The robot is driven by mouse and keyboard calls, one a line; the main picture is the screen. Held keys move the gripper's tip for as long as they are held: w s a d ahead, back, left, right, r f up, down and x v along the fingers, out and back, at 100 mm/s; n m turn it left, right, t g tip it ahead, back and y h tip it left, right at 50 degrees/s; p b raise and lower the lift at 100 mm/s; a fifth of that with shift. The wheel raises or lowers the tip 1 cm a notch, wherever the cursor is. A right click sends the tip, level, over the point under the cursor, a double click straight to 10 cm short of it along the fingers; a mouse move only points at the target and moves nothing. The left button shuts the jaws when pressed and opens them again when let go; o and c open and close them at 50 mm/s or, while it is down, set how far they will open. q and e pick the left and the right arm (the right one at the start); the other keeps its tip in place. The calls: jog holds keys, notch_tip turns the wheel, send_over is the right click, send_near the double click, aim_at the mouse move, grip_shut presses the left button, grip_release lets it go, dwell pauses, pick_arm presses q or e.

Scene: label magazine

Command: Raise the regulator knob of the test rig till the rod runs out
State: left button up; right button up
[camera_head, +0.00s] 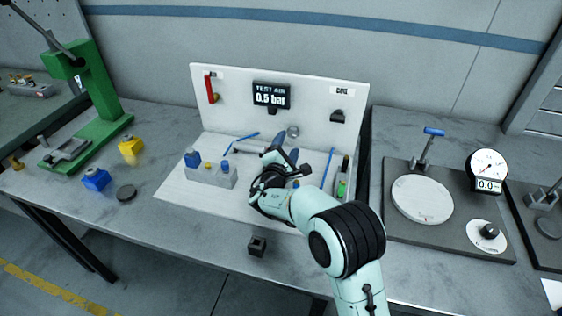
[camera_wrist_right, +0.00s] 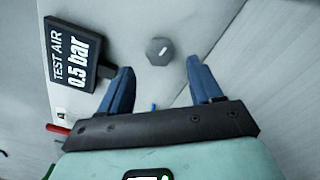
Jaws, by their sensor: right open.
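The test rig (camera_head: 330,95) is a white upright panel on a white base plate. Its display (camera_head: 271,95) reads "TEST AIR 0.5 bar", also in the right wrist view (camera_wrist_right: 76,58). The regulator knob (camera_head: 293,131) is a small grey round knob low on the panel; in the right wrist view the knob (camera_wrist_right: 160,50) is dark grey with a white mark. My right gripper (camera_head: 285,150) is open and empty, just in front of the knob. In the right wrist view its two blue fingers (camera_wrist_right: 160,68) stand apart, either side of the knob's line. I cannot make out the rod; my arm covers part of the base.
A red lever (camera_head: 211,90) and a dark block (camera_head: 338,117) are on the panel. Grey blocks with blue parts (camera_head: 226,177) stand on the base at left. Blue (camera_head: 96,180) and yellow (camera_head: 131,146) pieces lie left on the table. A gauge fixture (camera_head: 489,172) stands at right.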

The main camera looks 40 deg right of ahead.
aim_at(292, 134)
jog(key=v, duration=0.8)
dwell(1.6)
